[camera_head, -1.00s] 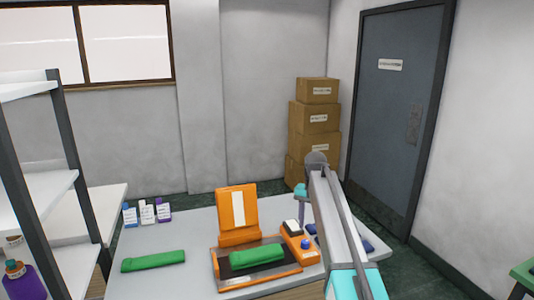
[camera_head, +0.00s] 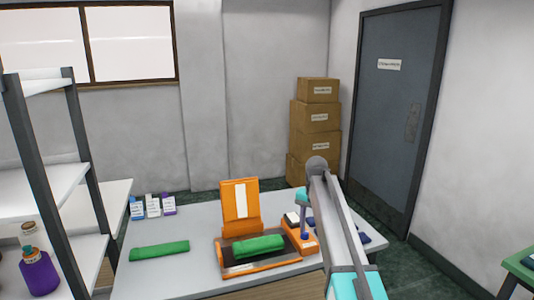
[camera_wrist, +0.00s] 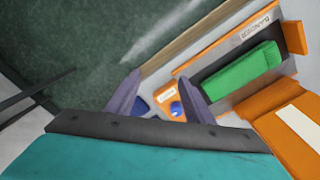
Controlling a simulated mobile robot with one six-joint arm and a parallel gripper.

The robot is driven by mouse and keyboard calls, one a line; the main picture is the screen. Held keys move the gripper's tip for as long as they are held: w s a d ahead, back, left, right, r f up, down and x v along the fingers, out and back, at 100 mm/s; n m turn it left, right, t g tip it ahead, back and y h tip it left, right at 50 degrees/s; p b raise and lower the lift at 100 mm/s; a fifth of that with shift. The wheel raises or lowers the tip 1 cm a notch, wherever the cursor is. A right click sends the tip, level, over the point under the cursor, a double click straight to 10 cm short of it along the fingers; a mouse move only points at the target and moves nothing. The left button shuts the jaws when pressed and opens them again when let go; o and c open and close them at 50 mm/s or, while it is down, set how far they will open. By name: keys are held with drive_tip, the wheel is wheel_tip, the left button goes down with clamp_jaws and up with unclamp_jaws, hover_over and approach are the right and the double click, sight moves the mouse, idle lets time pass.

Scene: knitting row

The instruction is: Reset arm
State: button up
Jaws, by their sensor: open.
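My arm (camera_head: 345,225) rises from the bottom of the head view and bends down over the right part of the table. My gripper (camera_wrist: 160,90) is open in the wrist view, its two dark fingers spread apart with nothing between them in their grasp. Below and beyond the fingers are a blue item (camera_wrist: 142,106) and the orange control box (camera_wrist: 172,104) with a blue button. In the head view the gripper's fingers are too small to make out clearly beside the orange box (camera_head: 300,240).
The white table (camera_head: 190,225) holds an orange press (camera_head: 240,206) with a green folded cloth (camera_head: 258,246) on its bed. Another green cloth (camera_head: 159,250) and small bottles (camera_head: 153,207) are at left. A shelf (camera_head: 45,185) stands left; boxes (camera_head: 315,120) and a door (camera_head: 393,110) are behind.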

drive_tip(key=s+f+g+b, duration=0.1)
drive_tip(key=s+f+g, duration=0.1)
drive_tip(key=s+f, duration=0.85)
drive_tip(key=s+f+g+b, duration=0.15)
drive_tip(key=s+f, duration=0.35)
drive_tip(key=f, duration=1)
drive_tip(key=s+f+g+b, duration=0.1)
drive_tip(key=s+f, duration=0.6)
drive_tip(key=f, duration=0.6)
drive_tip(key=s+f+n+b, duration=0.1)
drive_tip(key=s+f, duration=0.4)
drive_tip(key=s, duration=0.6)
drive_tip(key=s+f+n, duration=0.3)
drive_tip(key=s+f, duration=0.3)
drive_tip(key=s, duration=0.5)
drive_tip(key=s+f+n+g+b, duration=0.1)
drive_tip(key=s+f, duration=0.4)
drive_tip(key=s, duration=0.6)
drive_tip(key=shift+f+n+b, duration=0.2)
drive_tip(key=shift+n+b, duration=0.15)
drive_tip(key=shift+n, duration=0.05)
drive_tip(key=shift+d, duration=0.1)
